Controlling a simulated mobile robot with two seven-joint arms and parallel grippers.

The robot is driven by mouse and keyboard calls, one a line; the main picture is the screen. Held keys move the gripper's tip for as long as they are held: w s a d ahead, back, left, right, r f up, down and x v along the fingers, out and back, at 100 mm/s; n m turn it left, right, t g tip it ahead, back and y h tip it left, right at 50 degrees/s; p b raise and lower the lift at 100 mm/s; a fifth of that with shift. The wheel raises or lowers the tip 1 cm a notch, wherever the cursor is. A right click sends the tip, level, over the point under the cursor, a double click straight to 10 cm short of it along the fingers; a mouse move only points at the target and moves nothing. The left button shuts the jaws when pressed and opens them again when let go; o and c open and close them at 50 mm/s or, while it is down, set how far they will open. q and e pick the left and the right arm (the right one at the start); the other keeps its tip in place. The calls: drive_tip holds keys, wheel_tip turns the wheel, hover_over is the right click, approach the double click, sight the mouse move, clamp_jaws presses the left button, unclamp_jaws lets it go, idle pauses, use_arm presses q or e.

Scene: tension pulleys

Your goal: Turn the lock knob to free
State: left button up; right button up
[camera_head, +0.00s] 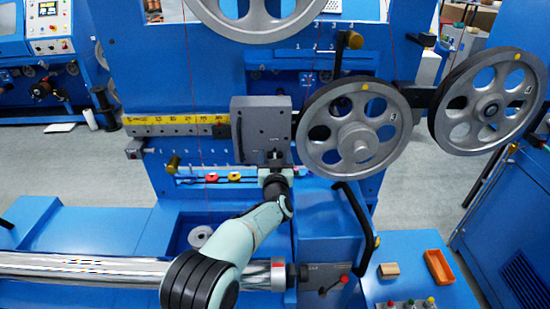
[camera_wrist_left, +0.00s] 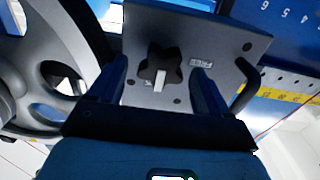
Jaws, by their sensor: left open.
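The lock knob (camera_wrist_left: 161,62) is a black star-shaped knob with a white pointer mark, on a grey plate (camera_wrist_left: 218,40) in the left wrist view. The pointer mark lies toward the gripper side, not toward the FREE label (camera_wrist_left: 201,65) beside the knob. A second label is mostly hidden. In the head view the grey plate (camera_head: 250,115) is on the carriage beside a big pulley, and the knob is hard to make out. My left gripper (camera_wrist_left: 161,80) is open, its fingers on either side of the knob with gaps showing; it also shows in the head view (camera_head: 274,162). My right gripper is not in view.
A spoked grey pulley (camera_head: 352,137) stands right of the plate, with another pulley (camera_head: 487,105) further right. A yellow scale rail (camera_head: 175,121) runs left of the plate. A black bent handle (camera_head: 358,222) and an orange tray (camera_head: 438,266) are at lower right.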

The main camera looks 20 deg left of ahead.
use_arm(q)
drive_tip(key=c, duration=1)
drive_tip(key=shift+c, duration=0.2)
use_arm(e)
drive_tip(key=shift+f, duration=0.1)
use_arm(q)
drive_tip(key=shift+s+a+f+n+b, duration=0.15)
drive_tip(key=shift+n+b, duration=1.8)
drive_tip(key=shift+n, duration=1.1)
drive_tip(key=shift+w+a+f+n+b, duration=0.15)
drive_tip(key=shift+n+b, duration=1.75)
drive_tip(key=shift+n, duration=1.1)
drive_tip(key=shift+s+f+n+b, duration=0.15)
drive_tip(key=shift+n+b, duration=1.8)
drive_tip(key=shift+n, duration=1.1)
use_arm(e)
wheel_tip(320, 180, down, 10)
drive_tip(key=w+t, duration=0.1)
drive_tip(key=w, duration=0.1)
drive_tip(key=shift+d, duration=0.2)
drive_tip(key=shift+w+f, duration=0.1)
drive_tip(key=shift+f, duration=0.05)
